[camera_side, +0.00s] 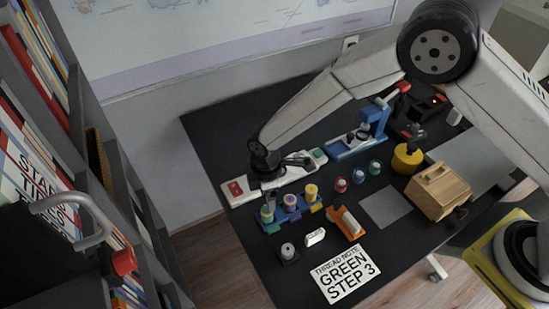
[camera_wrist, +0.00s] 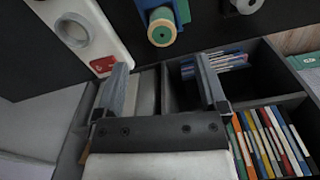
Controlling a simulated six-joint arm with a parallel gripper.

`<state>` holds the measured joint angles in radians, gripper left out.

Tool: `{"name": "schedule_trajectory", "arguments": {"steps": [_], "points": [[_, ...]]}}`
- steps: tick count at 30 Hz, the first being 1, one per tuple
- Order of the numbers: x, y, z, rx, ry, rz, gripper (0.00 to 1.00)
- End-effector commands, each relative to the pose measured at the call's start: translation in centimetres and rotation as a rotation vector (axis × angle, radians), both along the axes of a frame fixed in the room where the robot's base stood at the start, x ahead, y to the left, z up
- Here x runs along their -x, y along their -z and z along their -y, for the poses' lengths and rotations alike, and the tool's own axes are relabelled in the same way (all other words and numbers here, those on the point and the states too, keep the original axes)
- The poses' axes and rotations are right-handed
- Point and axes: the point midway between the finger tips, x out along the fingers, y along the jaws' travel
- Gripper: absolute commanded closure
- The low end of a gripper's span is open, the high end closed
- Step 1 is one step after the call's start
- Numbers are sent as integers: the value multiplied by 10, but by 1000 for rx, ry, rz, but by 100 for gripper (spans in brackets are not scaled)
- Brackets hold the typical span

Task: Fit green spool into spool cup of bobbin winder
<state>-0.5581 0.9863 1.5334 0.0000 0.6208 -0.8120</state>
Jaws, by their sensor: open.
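The green spool (camera_side: 267,213), with pale wooden ends, stands at the left end of a blue rack (camera_side: 301,210), beside a purple spool and a yellow spool. It also shows at the top of the wrist view (camera_wrist: 162,30), beyond my fingertips. A long white device (camera_side: 234,190) with a red button lies behind the rack; I take it for the bobbin winder. The wrist view shows a round grey ring-shaped cup (camera_wrist: 72,30) on it. My gripper (camera_wrist: 162,64) is open and empty. In the side view my gripper (camera_side: 264,163) is over the white device, hiding part of it.
A blue device (camera_side: 365,132) with a red knob stands behind. A bookshelf (camera_side: 95,150) is at left.

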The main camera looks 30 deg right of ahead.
Motion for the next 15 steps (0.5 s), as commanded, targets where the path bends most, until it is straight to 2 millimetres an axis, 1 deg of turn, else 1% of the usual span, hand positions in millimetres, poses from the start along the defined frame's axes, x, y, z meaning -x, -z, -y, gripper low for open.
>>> {"name": "schedule_trajectory", "arguments": {"steps": [8, 15], "points": [[0, 5, -1, 2, -6, -2, 8], [1, 23, -1, 2, -5, -2, 8]]}}
